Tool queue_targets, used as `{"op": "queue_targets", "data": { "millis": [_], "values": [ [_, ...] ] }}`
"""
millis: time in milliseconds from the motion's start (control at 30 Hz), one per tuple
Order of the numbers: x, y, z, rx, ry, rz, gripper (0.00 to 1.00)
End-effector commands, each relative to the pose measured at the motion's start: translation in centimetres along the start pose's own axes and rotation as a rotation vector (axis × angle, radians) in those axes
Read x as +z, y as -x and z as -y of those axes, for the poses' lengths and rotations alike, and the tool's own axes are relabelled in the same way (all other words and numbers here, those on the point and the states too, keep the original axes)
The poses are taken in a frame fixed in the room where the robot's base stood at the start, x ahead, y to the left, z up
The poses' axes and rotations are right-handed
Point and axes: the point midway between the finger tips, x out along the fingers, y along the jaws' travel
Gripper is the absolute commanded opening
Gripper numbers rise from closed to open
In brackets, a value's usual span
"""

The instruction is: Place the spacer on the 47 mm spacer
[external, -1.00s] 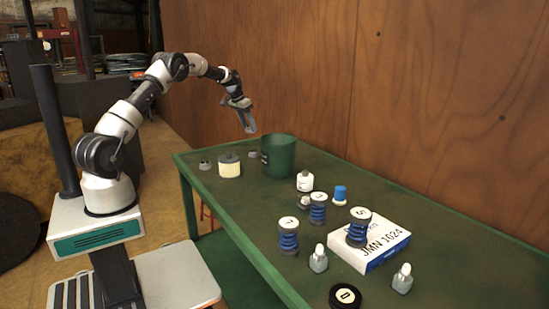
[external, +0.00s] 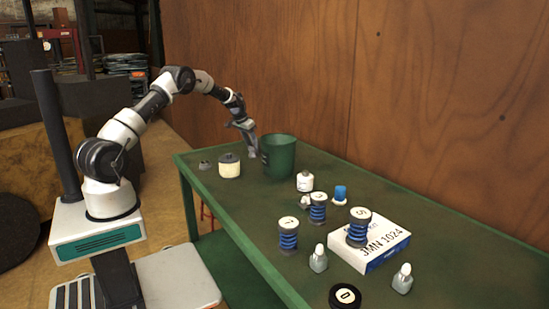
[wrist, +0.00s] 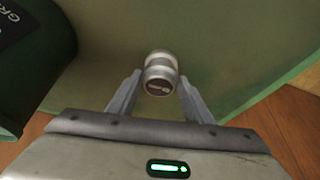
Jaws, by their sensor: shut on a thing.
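My gripper (wrist: 160,86) reaches down at the far end of the green table, just left of the green pot. In the wrist view its fingers are shut on a small silver, waisted cylinder (wrist: 160,62), seen nearly end-on, with a brownish face bearing tiny unreadable print. It looks like a spacer; I cannot tell whether it is one piece or two stacked. In the external view the fingers (external: 252,154) hide most of it. Another small grey piece (external: 205,165) stands on the table to the left. No 47 mm marking is readable on either.
The green pot (external: 281,160) is close beside the gripper. A cream tin (external: 229,168) stands to its left. Blue springs with numbered caps (external: 288,234), small bottles (external: 318,259), a white box (external: 375,248) and a black disc (external: 345,297) fill the near half. A wooden wall (external: 420,120) rises behind.

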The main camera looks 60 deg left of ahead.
Motion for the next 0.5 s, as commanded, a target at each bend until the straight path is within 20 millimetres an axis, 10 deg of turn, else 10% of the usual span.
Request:
{"op": "queue_targets", "data": {
  "millis": [200, 233, 300, 500],
  "values": [
    [0.15, -0.4, 0.0, 0.0, 0.0, 0.0, 0.19],
    [0.16, -0.35, 0.0, 0.0, 0.0, 0.001, 0.49],
    [0.15, -0.31, 0.0, 0.0, 0.0, 0.001, 0.61],
    [0.15, -0.31, 0.0, 0.0, 0.0, 0.001, 0.65]
  ]
}}
